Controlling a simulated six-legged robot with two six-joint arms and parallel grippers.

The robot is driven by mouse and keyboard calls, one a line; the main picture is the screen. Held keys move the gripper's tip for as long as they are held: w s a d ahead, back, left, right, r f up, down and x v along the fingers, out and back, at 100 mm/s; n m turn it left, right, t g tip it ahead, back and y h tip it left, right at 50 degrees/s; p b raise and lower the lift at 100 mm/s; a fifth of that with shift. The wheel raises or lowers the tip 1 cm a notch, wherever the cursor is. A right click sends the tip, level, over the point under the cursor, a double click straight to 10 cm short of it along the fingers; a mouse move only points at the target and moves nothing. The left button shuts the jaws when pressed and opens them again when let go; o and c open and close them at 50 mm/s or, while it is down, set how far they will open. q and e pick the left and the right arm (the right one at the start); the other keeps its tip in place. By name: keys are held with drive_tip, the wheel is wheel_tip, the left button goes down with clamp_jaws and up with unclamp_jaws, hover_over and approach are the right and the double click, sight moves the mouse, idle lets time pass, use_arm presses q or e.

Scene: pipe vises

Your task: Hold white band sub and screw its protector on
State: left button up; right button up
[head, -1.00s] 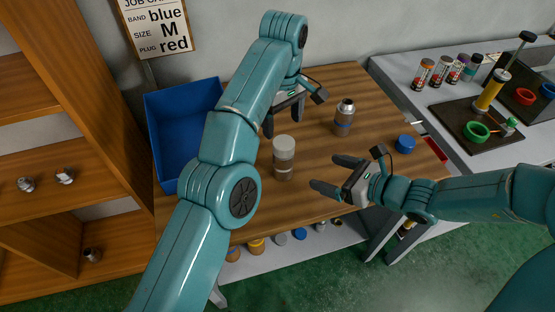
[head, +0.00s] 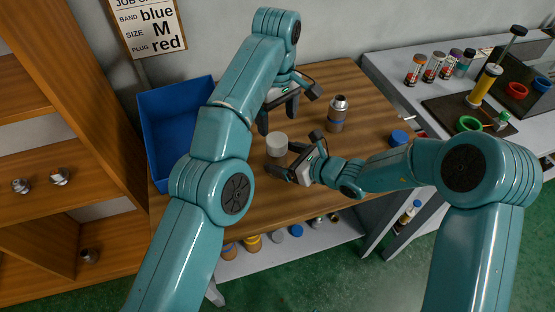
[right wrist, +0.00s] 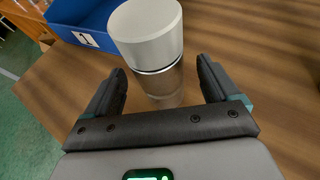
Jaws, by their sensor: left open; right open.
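A short upright cylinder with a smooth white top part (head: 277,144) over a grey metal lower part stands on the wooden table. In the right wrist view its white top (right wrist: 147,38) and metal body (right wrist: 160,83) meet at a thin dark line; a band is not visible there. My right gripper (head: 285,161) is open, with its fingers on either side of the metal body, apparently not squeezing it. My left gripper (head: 278,116) is open and empty above the table, behind the cylinder.
A blue bin (head: 170,135) stands at the table's left. Caps and fittings lie on a lower shelf (head: 265,260). A side bench holds bottles and tools.

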use_arm(q)
drive_tip(key=shift+a, duration=0.15)
use_arm(e)
drive_tip(key=shift+x, duration=1.2)
use_arm(q)
drive_tip(key=shift+w+f, duration=0.1)
use_arm(e)
drive_tip(key=shift+w+a+f, duration=0.15)
drive_tip(key=shift+w+a, duration=0.05)
drive_tip(key=shift+a, duration=0.05)
drive_tip(key=shift+s, duration=0.1)
